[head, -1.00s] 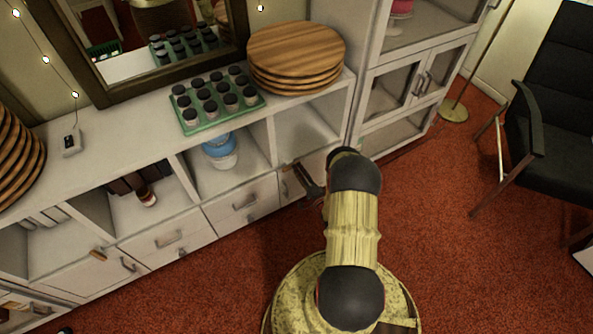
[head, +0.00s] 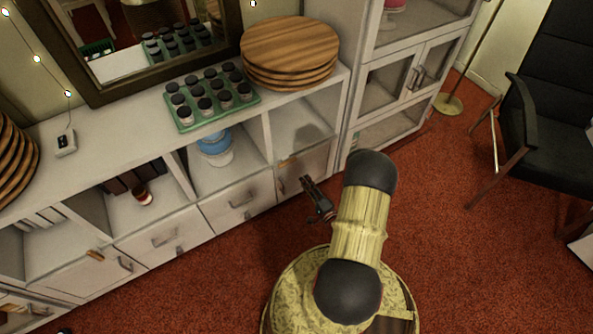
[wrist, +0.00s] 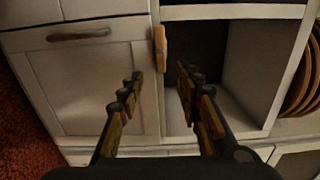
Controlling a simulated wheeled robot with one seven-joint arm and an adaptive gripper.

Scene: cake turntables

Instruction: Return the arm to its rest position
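My gripper (head: 308,183) hangs beside my bent arm, in front of the right end of the low white cabinet (head: 92,138). It is apart from the cabinet front. In the wrist view my gripper (wrist: 160,78) has its two fingers spread, with nothing between them. Past the fingers, that view shows a white cabinet door with a dark handle (wrist: 80,35), a small wooden tab (wrist: 160,48) and an open compartment.
On the cabinet top are a green tray of dark-lidded jars (head: 256,101) and stacked wooden boards (head: 290,45). A blue-and-white item (head: 215,148) sits in a compartment. A black chair (head: 550,130) stands right. Red carpet (head: 440,230) is clear between chair and arm.

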